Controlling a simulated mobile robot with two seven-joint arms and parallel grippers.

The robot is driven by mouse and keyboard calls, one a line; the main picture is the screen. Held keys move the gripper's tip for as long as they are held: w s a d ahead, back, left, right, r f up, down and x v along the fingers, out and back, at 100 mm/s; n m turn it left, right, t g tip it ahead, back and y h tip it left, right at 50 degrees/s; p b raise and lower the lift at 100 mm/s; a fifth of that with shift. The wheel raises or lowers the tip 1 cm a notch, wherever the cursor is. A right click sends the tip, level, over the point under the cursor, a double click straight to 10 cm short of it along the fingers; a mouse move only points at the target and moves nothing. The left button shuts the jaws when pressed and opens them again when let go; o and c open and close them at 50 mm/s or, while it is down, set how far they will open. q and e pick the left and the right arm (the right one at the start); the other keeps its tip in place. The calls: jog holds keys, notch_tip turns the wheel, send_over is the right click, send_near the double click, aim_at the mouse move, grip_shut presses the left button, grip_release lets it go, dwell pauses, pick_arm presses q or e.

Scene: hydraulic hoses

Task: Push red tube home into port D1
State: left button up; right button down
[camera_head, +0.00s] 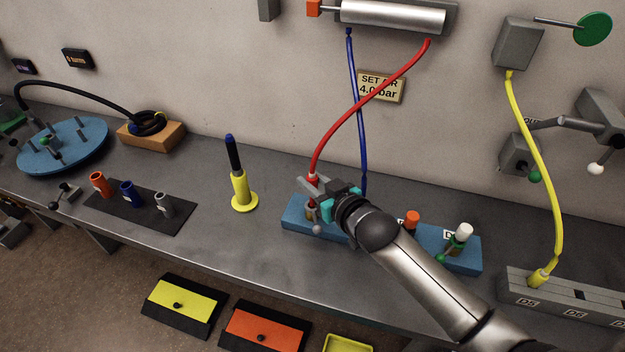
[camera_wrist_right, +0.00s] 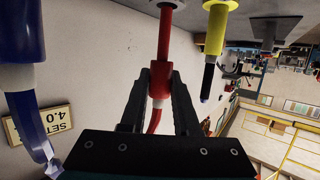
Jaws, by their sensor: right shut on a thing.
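The red tube (camera_head: 358,118) hangs from the silver cylinder on the wall down to the left end of the blue manifold (camera_head: 293,222). My right gripper (camera_head: 313,186) is shut on the red tube near its lower end. In the right wrist view, the fingers (camera_wrist_right: 160,78) close on its red collar, beside a white band (camera_wrist_right: 158,103). The tube end (camera_wrist_right: 169,30) meets a grey port at the picture's top. That leftmost port (camera_head: 311,213) carries no readable label; I take it as D1. How deep the tube sits cannot be told. My left gripper is not in view.
A blue tube (camera_head: 357,110) runs down just right of the gripper, behind my arm. A yellow stand with a dark-blue-tipped rod (camera_head: 240,185) is to the left. Orange (camera_head: 412,218) and white (camera_head: 464,231) plugs stand on the manifold's right part.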

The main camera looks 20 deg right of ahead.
aim_at(312, 205)
jog(key=shift+f+b, duration=1.15)
jog(key=shift+f, duration=0.75)
jog(key=c, duration=0.6)
grip_release()
jog(key=shift+o, duration=0.2)
jog(key=p+v, duration=0.2)
jog(key=v, duration=1.3)
jog(key=shift+r, duration=0.15)
jog(key=shift+s, duration=0.1)
